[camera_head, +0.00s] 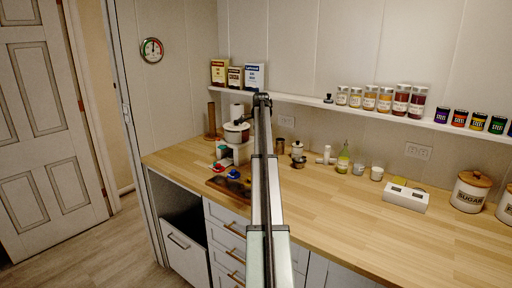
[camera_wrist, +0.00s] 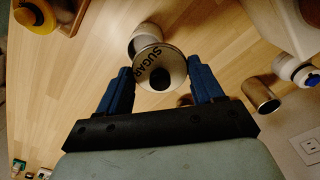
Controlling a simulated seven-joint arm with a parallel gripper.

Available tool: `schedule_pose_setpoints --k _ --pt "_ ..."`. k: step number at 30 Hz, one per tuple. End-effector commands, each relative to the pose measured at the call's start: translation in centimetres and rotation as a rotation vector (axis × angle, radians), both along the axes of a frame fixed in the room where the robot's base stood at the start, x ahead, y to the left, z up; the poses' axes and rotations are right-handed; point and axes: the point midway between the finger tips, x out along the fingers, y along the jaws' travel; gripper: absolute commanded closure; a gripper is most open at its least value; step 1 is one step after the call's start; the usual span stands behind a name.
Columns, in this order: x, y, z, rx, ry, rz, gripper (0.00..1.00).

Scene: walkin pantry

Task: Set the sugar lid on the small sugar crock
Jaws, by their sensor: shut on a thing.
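The sugar lid (camera_wrist: 160,60) is a round, pale disc with dark SUGAR lettering and a dark knob. It shows in the wrist view between the two blue fingers of my gripper (camera_wrist: 159,68), which is shut on it. I cannot tell whether the lid touches the crock. In the head view my arm hides much of the middle of the counter, and the lid cannot be made out there.
A metal cup (camera_wrist: 260,95) lies to the right in the wrist view. The wooden counter (camera_head: 330,215) has clear room at the front right. A large sugar canister (camera_head: 470,191), a white box (camera_head: 406,196) and a green bottle (camera_head: 343,160) stand on it. A shelf (camera_head: 310,101) runs above.

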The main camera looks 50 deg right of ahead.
Motion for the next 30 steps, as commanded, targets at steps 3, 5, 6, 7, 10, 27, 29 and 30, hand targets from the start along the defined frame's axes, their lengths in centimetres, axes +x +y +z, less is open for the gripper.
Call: schedule_pose_setpoints --k 3,5,6,7,10,27,29,30 --pt "-1.9 1.2 0.8 -0.001 -0.001 -0.001 0.62" --pt "-2.2 1.4 0.9 0.000 0.000 0.000 0.62" --pt "-2.2 1.4 0.8 0.000 0.000 0.000 0.62" --pt "-2.2 1.4 0.8 0.001 0.001 0.000 0.62" --pt "-2.2 1.3 0.4 0.000 0.000 0.000 0.62" --pt "-2.2 1.3 -3.7 0.000 0.000 0.000 0.62" --pt "-2.2 1.3 -4.2 0.001 0.001 0.000 0.62" --pt "-2.2 1.3 -4.5 0.001 0.001 0.000 0.62"
